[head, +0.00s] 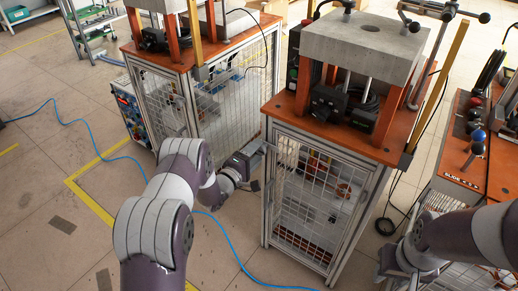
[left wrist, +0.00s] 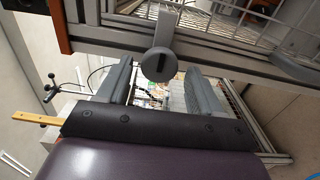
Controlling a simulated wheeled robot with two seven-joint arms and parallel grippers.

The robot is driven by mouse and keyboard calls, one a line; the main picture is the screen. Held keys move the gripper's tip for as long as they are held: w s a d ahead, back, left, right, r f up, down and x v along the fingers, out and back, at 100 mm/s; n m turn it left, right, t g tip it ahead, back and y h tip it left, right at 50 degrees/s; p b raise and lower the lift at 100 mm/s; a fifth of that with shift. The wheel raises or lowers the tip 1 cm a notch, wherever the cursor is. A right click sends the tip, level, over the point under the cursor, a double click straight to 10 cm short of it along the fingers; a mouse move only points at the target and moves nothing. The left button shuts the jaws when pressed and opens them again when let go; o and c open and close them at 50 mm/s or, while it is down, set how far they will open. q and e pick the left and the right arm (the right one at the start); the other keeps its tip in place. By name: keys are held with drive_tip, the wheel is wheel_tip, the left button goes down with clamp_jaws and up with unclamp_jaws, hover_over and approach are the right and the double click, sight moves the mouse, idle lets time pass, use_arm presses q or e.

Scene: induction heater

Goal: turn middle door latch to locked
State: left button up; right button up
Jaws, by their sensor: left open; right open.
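The middle cabinet's mesh door (head: 318,205) stands at the centre of the head view and looks closed. In the left wrist view, a grey latch (left wrist: 160,63) with a round slotted end and a flat arm sits on the metal frame. My left gripper (head: 257,162) is at the upper left edge of the middle cabinet. Its two fingers (left wrist: 160,90) are open, with the latch's round end just beyond the gap between them; I cannot tell whether they touch it. The latch is not clear in the head view. My right gripper (head: 398,268) is low at the right, partly hidden by its arm.
A second caged cabinet (head: 215,95) stands at the left, and a red-topped bench (head: 465,150) with knobs at the right. A grey block press (head: 362,40) tops the middle cabinet. A blue hose (head: 225,240) crosses the floor. Floor at the left is mostly clear.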

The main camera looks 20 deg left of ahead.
use_arm(q)
drive_tip(key=p+v, duration=0.1)
drive_tip(key=v, duration=0.9)
